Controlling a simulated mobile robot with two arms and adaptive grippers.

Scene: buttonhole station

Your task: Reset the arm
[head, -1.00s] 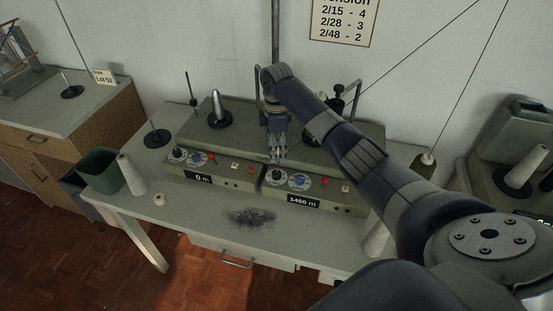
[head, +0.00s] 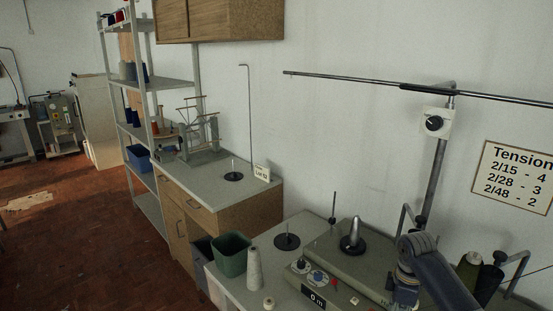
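My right arm comes in from the bottom right over the green winding machine (head: 350,265). My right gripper (head: 404,292) hangs down at the machine's middle, cut by the lower frame edge; its fingertips cannot be made out. The left unit has an empty metal spindle cone (head: 353,236) on a black disc and a display reading 0 m (head: 314,297). The right unit's front is out of frame. My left gripper is not in view.
The machine's table holds a white cone (head: 254,268) and a green bin (head: 232,254) on the left. A tension chart (head: 515,178) hangs on the wall, beside a metal post with a dial (head: 434,123).

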